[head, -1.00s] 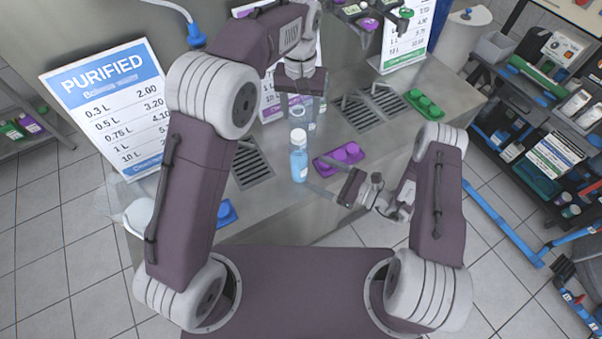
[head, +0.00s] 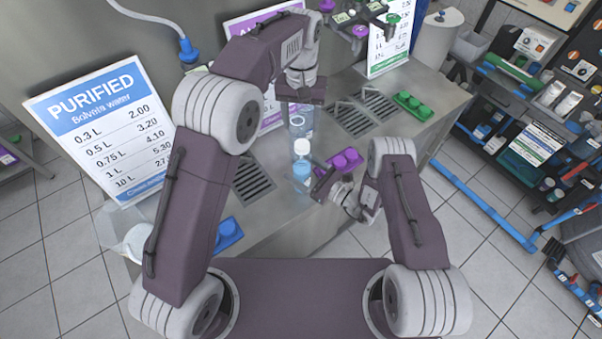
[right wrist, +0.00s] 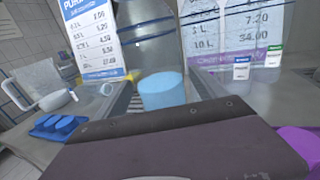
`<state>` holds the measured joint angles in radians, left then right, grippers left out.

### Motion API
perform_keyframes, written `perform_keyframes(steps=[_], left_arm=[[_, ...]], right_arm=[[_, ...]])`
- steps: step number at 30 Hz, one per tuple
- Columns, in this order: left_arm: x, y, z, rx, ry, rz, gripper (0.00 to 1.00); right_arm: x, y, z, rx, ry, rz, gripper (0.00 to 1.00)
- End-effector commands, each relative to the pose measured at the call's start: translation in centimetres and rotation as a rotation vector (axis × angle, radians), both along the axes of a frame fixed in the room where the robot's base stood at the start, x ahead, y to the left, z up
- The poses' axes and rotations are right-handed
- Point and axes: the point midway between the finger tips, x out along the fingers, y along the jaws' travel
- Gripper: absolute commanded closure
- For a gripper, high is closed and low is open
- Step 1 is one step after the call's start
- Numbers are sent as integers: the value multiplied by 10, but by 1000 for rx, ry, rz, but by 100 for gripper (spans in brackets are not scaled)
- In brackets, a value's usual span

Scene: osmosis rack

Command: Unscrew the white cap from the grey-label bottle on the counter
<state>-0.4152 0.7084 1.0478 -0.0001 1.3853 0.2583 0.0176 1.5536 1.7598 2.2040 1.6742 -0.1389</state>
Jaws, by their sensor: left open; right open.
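A bottle (head: 302,174) with blue contents and a white cap (head: 302,147) stands upright on the metal counter (head: 275,212). Its label cannot be made out. A blue cylinder, apparently its lower part, shows in the right wrist view (right wrist: 163,92). My left gripper (head: 301,103) is open above and behind the cap, in front of a clear container (head: 300,124). My right gripper (head: 318,187) is open, low and just right of the bottle. Its fingertips are hard to see, and I cannot tell whether they touch the bottle.
A purple knobbed block (head: 347,160) sits right of the bottle, close to my right gripper. A blue block (head: 228,233) lies at the front left and a green one (head: 415,105) at the back right. Price boards (head: 105,125) stand along the back. Drain grates (head: 253,180) are set in the counter.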

Motion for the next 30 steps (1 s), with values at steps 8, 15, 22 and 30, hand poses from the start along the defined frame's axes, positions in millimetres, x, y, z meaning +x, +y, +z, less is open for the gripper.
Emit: perform_keyframes(steps=[8, 15, 22, 30], left_arm=[[0, 0, 0, 0, 0, 0, 42], [0, 0, 0, 0, 0, 0, 42], [0, 0, 0, 0, 0, -75, 42], [0, 0, 0, 0, -2, -852, 42]], right_arm=[[1, 1, 0, -1, 1, -1, 30], [1, 0, 0, 0, 1, 0, 97], [0, 0, 0, 0, 1, 0, 100], [0, 0, 0, 0, 1, 0, 100]])
